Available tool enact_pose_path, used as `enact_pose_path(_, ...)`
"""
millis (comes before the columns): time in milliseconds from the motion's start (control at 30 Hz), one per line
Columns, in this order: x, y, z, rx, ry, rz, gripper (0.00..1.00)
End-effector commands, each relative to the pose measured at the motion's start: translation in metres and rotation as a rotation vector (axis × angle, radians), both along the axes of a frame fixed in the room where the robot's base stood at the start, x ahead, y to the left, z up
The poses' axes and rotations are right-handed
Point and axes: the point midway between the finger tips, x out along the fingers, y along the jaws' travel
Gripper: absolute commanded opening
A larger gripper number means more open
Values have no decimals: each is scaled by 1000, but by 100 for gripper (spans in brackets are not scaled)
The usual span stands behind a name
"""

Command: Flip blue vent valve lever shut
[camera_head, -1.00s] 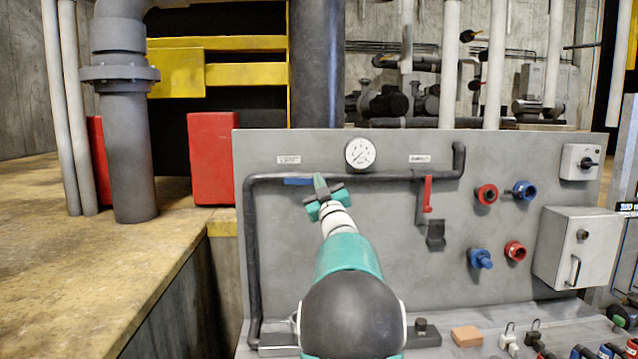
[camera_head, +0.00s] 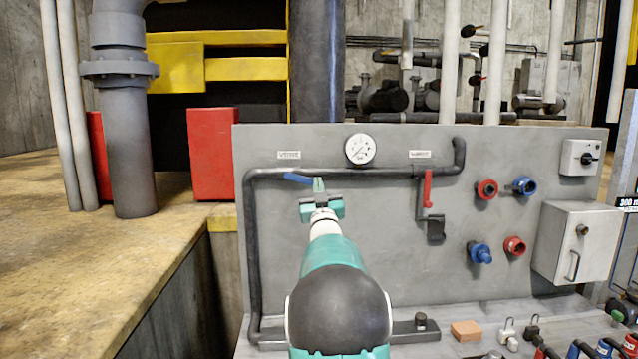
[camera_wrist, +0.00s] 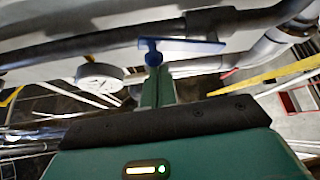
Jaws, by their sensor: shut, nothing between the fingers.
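The blue vent lever (camera_head: 298,179) lies nearly along the dark pipe below the left label on the grey panel, its right end slightly lower. In the wrist view the blue lever (camera_wrist: 190,45) runs across just beyond my fingertips, with a short blue stem at its left part. My gripper (camera_head: 319,185) is shut and empty, its fingertips at the lever's right end. In the wrist view the shut fingers (camera_wrist: 157,78) point at the blue stem. I cannot tell whether they touch it.
A pressure gauge (camera_head: 360,149) sits above the pipe. A red lever (camera_head: 428,188) hangs upright on the right part of the pipe (camera_head: 375,176). Red and blue knobs and a grey box (camera_head: 577,245) are farther right. A ledge with small parts, including a tan block (camera_head: 466,331), runs below.

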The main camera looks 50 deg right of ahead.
Motion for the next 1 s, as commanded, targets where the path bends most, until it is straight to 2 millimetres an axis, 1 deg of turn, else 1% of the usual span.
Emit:
enact_pose_path(33, 2, 2, -6, 33, -31, 2, 0)
enact_pose_path(400, 12, 10, -32, 266, -296, 2, 0)
enact_pose_path(700, 25, 22, -48, 453, -513, 3, 0)
enact_pose_path(1000, 41, 35, -59, 636, -720, 4, 0)
